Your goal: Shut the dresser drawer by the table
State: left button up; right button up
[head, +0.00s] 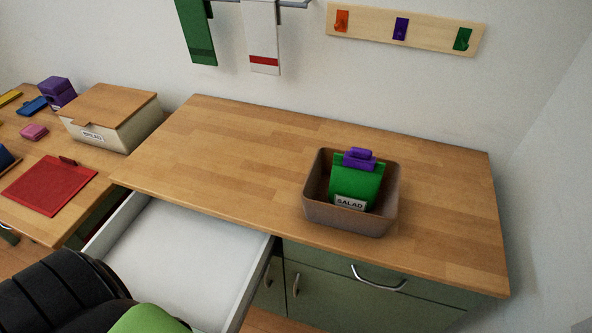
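The dresser (230,150) has a wooden top and green fronts, and stands against the wall to the right of the table (62,145). Its left drawer (180,255) is pulled out; the inside is white and looks empty. The drawer's front end is hidden behind a black and green part of my own arm at the lower left. The right drawer (345,290), with a metal handle, sits flush. Neither of my grippers shows.
A brown bin (350,217) holding a green salad pouch with a purple clip stands on the dresser's right. A lidded box (97,137), a red board (48,185) and small coloured items lie on the table. The dresser top's left and middle are clear.

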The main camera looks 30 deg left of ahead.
aim_at(206, 271)
jog(key=u, duration=0.45)
jog(key=j+u, duration=0.1)
jog(key=u, duration=0.35)
jog(key=k+j+u, duration=0.1)
jog(key=u, duration=0.75)
jog(key=j+u, duration=0.15)
jog(key=u, duration=0.3)
